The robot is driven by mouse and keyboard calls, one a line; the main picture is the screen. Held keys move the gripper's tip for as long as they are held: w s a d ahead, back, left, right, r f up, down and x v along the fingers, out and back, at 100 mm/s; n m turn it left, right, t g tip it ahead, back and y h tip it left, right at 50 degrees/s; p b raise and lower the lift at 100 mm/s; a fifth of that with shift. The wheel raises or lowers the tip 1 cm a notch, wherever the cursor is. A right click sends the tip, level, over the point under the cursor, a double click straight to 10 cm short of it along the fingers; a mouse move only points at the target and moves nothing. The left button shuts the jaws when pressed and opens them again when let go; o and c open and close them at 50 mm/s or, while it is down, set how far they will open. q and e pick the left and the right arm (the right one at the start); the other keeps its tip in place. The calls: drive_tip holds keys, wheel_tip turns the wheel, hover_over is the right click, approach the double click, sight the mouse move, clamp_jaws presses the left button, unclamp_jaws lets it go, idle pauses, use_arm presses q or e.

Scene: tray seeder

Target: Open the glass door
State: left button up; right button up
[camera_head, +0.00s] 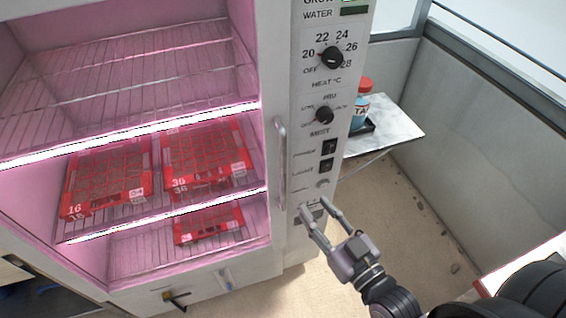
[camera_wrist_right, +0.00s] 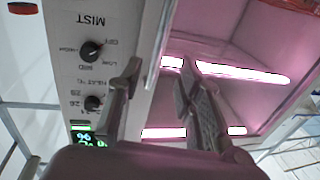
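The glass door covers the front of the pink-lit cabinet; its clear pane is hard to make out, and it looks shut. Its handle (camera_head: 281,165) is a pale upright bar on the door's right edge, beside the control panel (camera_head: 322,130). My right gripper (camera_head: 316,205) is open and empty, in front of the panel's lower end, to the right of the handle's lower end and apart from it. In the right wrist view its spread fingers (camera_wrist_right: 160,72) show with a pale strip between them; I cannot tell whether this is the handle. My left gripper is not in view.
Red seed trays (camera_head: 205,150) stand on wire shelves inside the cabinet. The panel carries a heat knob (camera_head: 332,58), a mist knob (camera_head: 324,115) and switches. A side table (camera_head: 395,130) with a red-capped bottle (camera_head: 359,112) stands behind at the right. Bare floor lies beside the cabinet.

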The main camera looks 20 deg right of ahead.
sight(285, 170)
drive_tip(key=p+x, duration=0.2)
drive_tip(key=x, duration=1.2)
drive_tip(key=shift+w+a+f+p, duration=0.1)
drive_tip(key=shift+w+f+p, duration=0.1)
drive_tip(key=shift+p, duration=0.2)
drive_tip(key=shift+c, duration=0.4)
clamp_jaws()
